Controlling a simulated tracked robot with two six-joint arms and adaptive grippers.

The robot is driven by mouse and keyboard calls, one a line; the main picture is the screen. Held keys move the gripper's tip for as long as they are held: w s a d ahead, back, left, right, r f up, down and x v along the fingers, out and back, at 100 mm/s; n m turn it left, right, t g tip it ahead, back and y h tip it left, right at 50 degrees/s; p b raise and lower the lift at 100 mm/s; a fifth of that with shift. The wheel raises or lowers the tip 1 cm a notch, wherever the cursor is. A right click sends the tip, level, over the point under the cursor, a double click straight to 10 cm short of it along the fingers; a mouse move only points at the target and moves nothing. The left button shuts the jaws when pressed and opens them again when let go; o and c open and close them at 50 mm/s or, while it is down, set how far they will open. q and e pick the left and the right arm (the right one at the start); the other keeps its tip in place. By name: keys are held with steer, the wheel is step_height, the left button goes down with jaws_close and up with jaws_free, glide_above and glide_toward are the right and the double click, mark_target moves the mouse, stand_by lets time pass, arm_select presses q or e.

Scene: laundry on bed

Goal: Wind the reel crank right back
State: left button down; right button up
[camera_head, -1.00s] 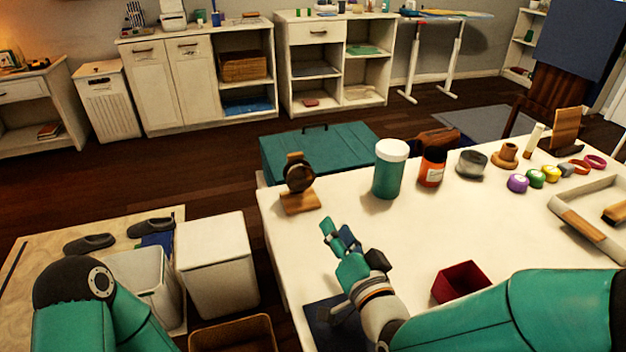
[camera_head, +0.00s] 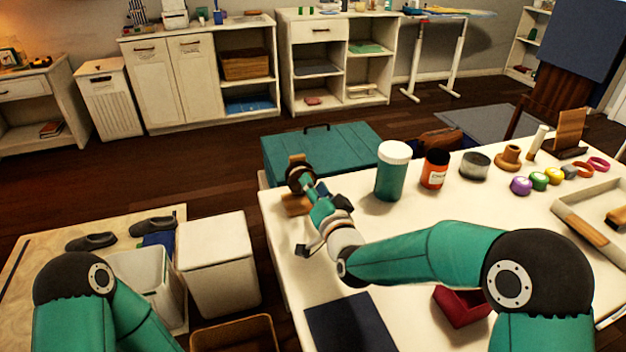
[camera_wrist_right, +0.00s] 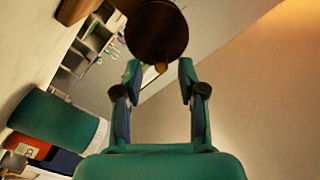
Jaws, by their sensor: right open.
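The reel (camera_head: 296,168) is a dark round disc on a small wooden stand at the table's far left corner. In the right wrist view, the reel's dark disc (camera_wrist_right: 157,32) is at the top, with a small tan knob (camera_wrist_right: 161,68) at its lower edge. My right gripper (camera_head: 306,186) is at the reel and covers part of it. In the wrist view my right gripper (camera_wrist_right: 159,78) is open, with the knob near the gap between its fingertips; I cannot tell whether they touch it. My left gripper is out of view.
A teal jar with a white lid (camera_head: 392,172) and an orange bottle (camera_head: 434,169) stand right of the reel. A red box (camera_head: 462,308) lies under my right arm. A dark mat (camera_head: 352,325) is at the front; the table's left edge is close.

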steer(key=shift+x, duration=1.1)
jaws_close()
steer(key=shift+d+f+m+b, duration=0.2)
steer(key=shift+m+b, duration=0.1)
steer(key=shift+b, duration=0.35)
steer(key=m+b, duration=0.3)
steer(key=b, duration=0.2)
steer(key=f+m+b, duration=0.1)
steer(key=m+b, duration=0.2)
steer(key=b, duration=0.3)
steer(key=m+b, duration=0.3)
steer(key=b, duration=0.2)
steer(key=shift+w+d+f, duration=0.15)
steer(key=shift+d+f, duration=0.25)
steer(key=shift+m+b, duration=1.1)
steer(key=shift+b, duration=0.3)
